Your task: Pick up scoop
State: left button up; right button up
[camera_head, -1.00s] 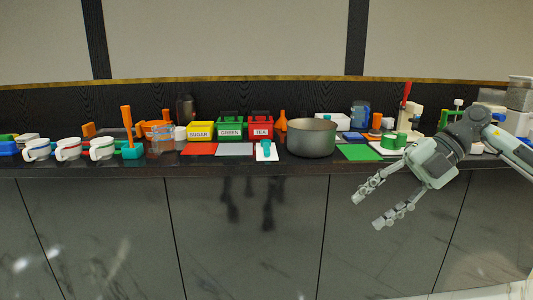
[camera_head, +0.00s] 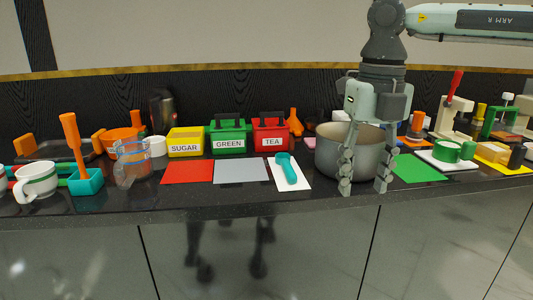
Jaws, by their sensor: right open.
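The scoop (camera_head: 288,169) is teal and lies on a white mat (camera_head: 303,184) near the counter's front edge. Its round bowl is at the back and its handle points toward the front. My right gripper (camera_head: 364,188) is open and empty, with its fingers pointing down. It is in front of the grey pot, to the right of the scoop and apart from it. My left gripper is not in view.
The grey pot (camera_head: 338,152) stands right of the white mat. Red (camera_head: 188,172), grey (camera_head: 240,171) and green (camera_head: 417,168) mats lie alongside. Sugar (camera_head: 185,142), green (camera_head: 228,137) and tea (camera_head: 271,136) boxes stand behind. A glass pitcher (camera_head: 131,163) and a cup (camera_head: 36,182) are left.

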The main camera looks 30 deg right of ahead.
aim_at(283, 159)
jog(key=i, duration=0.85)
